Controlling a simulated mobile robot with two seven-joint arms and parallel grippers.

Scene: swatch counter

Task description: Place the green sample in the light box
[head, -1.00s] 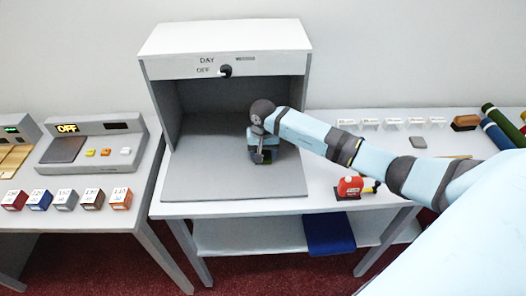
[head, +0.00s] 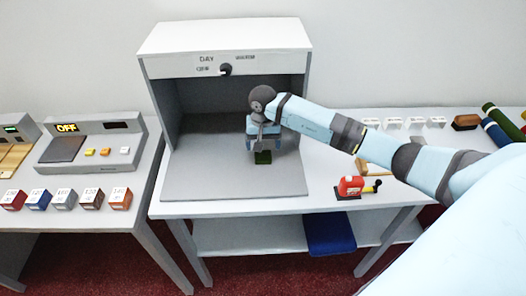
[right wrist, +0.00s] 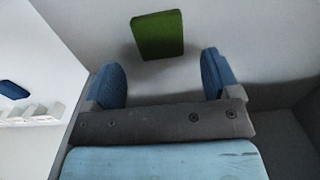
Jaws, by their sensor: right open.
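The light box (head: 225,38) is a grey-white open-fronted cabinet on the table, with a knob and DAY and OFF marks on its front. The green sample (head: 263,157) is a small dark green block lying on the box's grey floor, just under my right gripper. My right gripper (head: 263,146) is inside the box opening, open and raised just above the sample. In the right wrist view the green sample (right wrist: 158,35) lies apart from and beyond the two spread blue fingers (right wrist: 163,75), with nothing between them. My left gripper is not in view.
A red and black device (head: 350,187) stands on the table right of the box. A left counter holds a console (head: 92,146) with an OFF display and several coloured cubes (head: 65,200). Rolls (head: 505,122) lie at the far right. The box floor around the sample is clear.

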